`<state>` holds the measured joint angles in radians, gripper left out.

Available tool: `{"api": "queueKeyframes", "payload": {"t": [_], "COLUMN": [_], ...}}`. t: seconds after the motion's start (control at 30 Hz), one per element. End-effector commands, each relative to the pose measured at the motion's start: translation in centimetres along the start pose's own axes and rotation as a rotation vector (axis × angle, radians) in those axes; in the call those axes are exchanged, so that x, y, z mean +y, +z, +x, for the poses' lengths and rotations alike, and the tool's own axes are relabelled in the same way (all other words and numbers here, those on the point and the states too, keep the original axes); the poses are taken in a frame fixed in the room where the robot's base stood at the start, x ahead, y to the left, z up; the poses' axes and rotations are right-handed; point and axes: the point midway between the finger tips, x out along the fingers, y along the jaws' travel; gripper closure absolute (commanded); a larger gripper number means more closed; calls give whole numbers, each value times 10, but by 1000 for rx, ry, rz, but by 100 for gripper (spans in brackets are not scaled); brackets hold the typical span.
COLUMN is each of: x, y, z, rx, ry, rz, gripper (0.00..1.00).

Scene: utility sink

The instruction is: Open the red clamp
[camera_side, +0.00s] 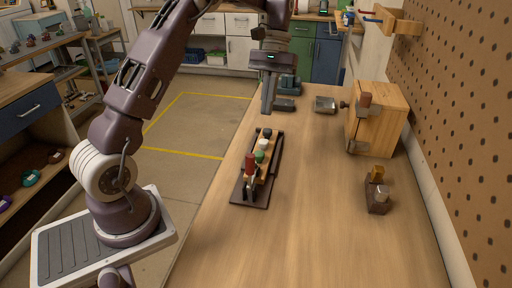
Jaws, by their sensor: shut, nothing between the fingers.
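The red clamp (250,162) shows as a red upright handle at the near end of a dark fixture (262,200) on the wooden workbench. Metal parts show below the handle, but they are too small to tell how the clamp stands. My gripper (267,111) points down beyond the far end of the fixture. It is shut and empty, apart from the red clamp.
A wooden box (385,120) with a reddish-brown latch stands at the right. A small block with a metal part (377,195) sits nearer. Grey metal items (325,104) lie at the back. A pegboard wall (455,90) bounds the right side. The bench front is clear.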

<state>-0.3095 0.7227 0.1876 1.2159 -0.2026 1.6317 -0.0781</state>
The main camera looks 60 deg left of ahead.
Motion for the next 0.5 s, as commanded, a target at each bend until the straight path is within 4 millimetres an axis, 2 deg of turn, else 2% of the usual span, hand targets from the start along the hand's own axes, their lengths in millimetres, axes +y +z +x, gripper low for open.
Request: {"api": "queueKeyframes", "payload": {"t": [0.17, 0.5], "x": [0, 0], "y": [1, 1], "z": [22, 97], "rx": [-4, -4], "ry": [0, -1], "rz": [0, 1], "gripper": [100, 100]}}
